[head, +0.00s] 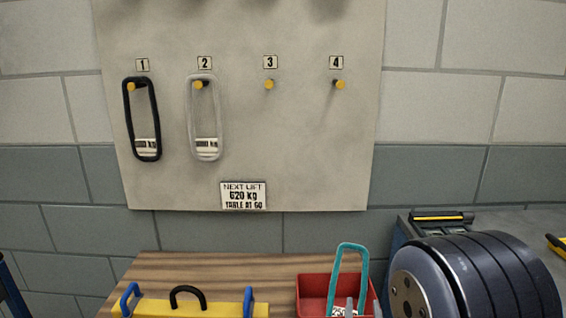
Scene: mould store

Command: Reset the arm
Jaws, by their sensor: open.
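A teal loop sling (349,246) stands upright in the red bin (311,285). Its right side passes near the tips; I cannot tell whether they touch it. A black loop (155,110) hangs on peg 1 and a light grey loop (217,115) on peg 2 of the pale wall board (300,140). Pegs 3 (269,85) and 4 (340,84) are bare.
A yellow item (210,309) with blue and black handles lies on the wooden table (210,265), left of the bin. A grey surface (515,222) is at the right. The space before the board is clear.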

